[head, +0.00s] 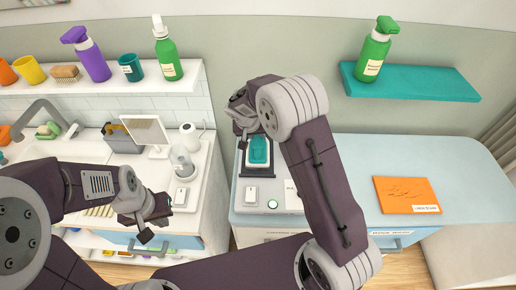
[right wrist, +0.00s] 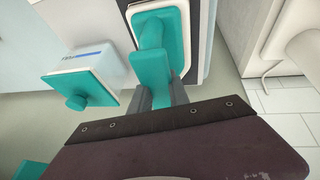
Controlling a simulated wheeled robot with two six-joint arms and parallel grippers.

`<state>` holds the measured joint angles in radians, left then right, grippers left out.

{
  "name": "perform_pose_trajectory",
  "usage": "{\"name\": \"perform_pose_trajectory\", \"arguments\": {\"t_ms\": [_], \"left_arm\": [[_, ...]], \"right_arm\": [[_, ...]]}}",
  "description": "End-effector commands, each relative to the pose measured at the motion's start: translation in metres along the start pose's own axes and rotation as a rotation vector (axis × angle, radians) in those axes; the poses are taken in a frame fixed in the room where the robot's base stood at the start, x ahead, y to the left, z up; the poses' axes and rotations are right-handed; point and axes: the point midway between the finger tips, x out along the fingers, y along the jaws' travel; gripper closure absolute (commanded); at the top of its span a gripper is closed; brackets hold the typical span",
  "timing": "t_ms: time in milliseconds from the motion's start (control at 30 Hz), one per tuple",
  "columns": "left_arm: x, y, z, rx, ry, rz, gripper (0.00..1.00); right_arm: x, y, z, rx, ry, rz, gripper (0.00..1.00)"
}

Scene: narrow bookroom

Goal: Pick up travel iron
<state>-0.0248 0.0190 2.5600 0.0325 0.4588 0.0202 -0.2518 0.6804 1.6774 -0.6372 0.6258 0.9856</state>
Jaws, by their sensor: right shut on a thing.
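The travel iron looks to be the teal piece with a white rim (right wrist: 162,38) at the top of the right wrist view. In the head view a teal piece (head: 259,151) lies on a dark stand on the light-blue cabinet, just below my right gripper (head: 243,118). In the right wrist view my right gripper (right wrist: 160,94) is shut on the iron's teal handle, between its two grey fingers. My arm hides part of this area in the head view. My left gripper (head: 153,214) hangs in front of the white counter; whether it is open is unclear.
A teal square piece with a knob (right wrist: 80,90) is left of the iron in the right wrist view. An orange folder (head: 407,195) lies on the cabinet top (head: 340,185). A teal shelf (head: 425,82) holds a green spray bottle (head: 375,52). A white kettle (head: 184,160) stands on the left counter.

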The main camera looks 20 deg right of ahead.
Motion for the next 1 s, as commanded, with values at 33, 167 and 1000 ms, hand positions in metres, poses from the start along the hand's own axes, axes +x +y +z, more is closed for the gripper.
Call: {"name": "perform_pose_trajectory", "arguments": {"t_ms": [33,167,1000], "left_arm": [[0.000,0.000,0.000,0.000,0.000,0.000,1.00],[0.000,0.000,0.000,0.000,0.000,0.000,1.00],[0.004,0.000,0.000,0.000,0.000,0.000,1.00]], "right_arm": [[0.000,0.000,0.000,0.000,0.000,0.000,1.00],[0.000,0.000,0.000,0.000,0.000,0.000,1.00],[-0.059,0.012,-0.026,0.004,0.007,-0.002,1.00]]}}
